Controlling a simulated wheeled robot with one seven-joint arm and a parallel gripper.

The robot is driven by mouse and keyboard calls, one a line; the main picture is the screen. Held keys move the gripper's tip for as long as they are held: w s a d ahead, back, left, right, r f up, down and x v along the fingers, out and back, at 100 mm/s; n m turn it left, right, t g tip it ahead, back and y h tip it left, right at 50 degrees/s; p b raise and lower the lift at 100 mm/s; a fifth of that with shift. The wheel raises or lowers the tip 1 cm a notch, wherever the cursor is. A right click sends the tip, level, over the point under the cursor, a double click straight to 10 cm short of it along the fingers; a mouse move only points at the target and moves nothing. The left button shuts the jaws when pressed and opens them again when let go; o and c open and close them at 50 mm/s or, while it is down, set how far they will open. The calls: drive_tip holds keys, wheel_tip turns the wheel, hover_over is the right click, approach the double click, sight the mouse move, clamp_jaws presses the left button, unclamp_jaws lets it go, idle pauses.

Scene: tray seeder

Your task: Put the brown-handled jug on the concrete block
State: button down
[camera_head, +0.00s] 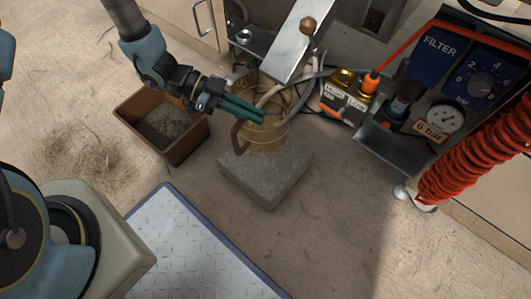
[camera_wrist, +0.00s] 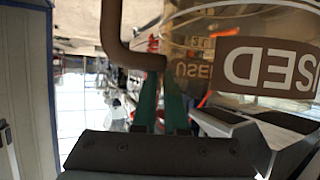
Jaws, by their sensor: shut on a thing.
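The brown-handled jug (camera_head: 270,133) is clear and yellowish, and it shows behind and above the concrete block (camera_head: 265,180) in the head view. Its brown handle (camera_head: 236,137) hangs at its left side. My gripper (camera_head: 258,116) has green fingers and is shut on the jug. In the wrist view the jug (camera_wrist: 220,55) fills the upper right with a brown "USED" label, and the handle comes down to the fingertips (camera_wrist: 165,85). The jug's base overlaps the block's back edge in the head view; I cannot tell whether it touches the block.
A brown bin of dark soil (camera_head: 185,151) stands to the left of the block. A yellow valve box (camera_head: 345,98), a metal chute (camera_head: 295,40) and a gauge panel with a red coiled hose (camera_head: 475,150) are behind and right. A tread plate (camera_head: 190,250) lies in front.

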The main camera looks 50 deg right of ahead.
drive_tip(key=b, duration=0.3)
drive_tip(key=s+f+m+y+b, duration=0.1)
drive_tip(key=b, duration=0.2)
drive_tip(key=shift+s+a+m+g, duration=0.15)
drive_tip(key=shift+a+m+g, duration=0.15)
drive_tip(key=shift+a, duration=0.1)
drive_tip(key=shift+a+r+y+b, duration=0.2)
drive_tip(key=shift+y+b, duration=0.2)
drive_tip(key=shift+b, duration=0.85)
wheel_tip(320, 180, down, 10)
drive_tip(key=b, duration=0.5)
drive_tip(key=shift+r, duration=0.2)
